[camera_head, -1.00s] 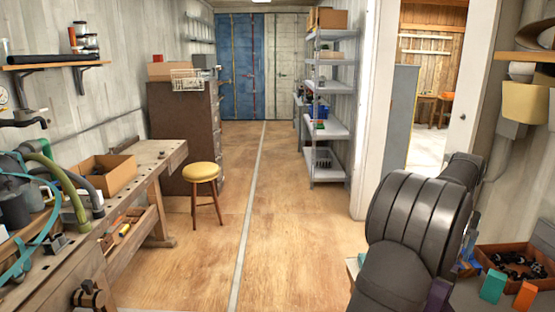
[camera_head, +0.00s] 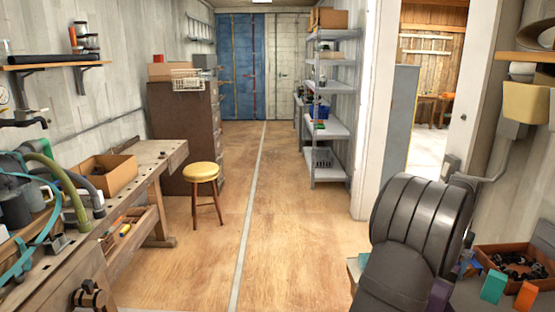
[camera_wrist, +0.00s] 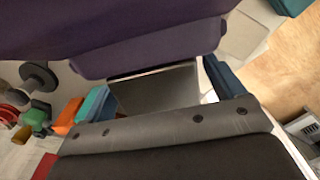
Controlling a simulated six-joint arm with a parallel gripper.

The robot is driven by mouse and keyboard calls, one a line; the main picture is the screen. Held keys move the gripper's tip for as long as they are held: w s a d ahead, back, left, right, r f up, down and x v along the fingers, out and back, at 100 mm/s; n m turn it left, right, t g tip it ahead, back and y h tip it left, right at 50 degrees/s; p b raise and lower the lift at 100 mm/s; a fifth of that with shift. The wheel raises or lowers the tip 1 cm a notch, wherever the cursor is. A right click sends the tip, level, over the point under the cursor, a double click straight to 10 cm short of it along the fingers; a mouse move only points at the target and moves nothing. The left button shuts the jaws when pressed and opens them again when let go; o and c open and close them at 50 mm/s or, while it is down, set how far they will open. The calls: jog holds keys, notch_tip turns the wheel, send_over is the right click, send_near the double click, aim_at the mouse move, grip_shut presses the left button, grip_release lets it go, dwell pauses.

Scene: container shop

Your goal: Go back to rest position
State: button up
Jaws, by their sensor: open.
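A large purple shape (camera_wrist: 150,35) fills the top of the wrist view close to the camera. In the head view my arm is folded low at the bottom right, and my gripper is hidden there.
A teal block (camera_head: 493,286), an orange block (camera_head: 526,297) and a brown bin (camera_head: 484,252) of dark parts lie right of my arm. A workbench (camera_head: 150,152) and a yellow stool (camera_head: 201,172) stand left. The middle floor (camera_head: 290,220) is clear.

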notch_tip(320, 180, up, 17)
notch_tip(320, 180, down, 18)
jog(key=shift+s+d+r, duration=0.1)
jog(key=shift+s+r, duration=0.05)
jog(key=shift+r, duration=0.1)
jog(key=shift+s+d+m, duration=0.35)
jog(key=shift+m, duration=0.25)
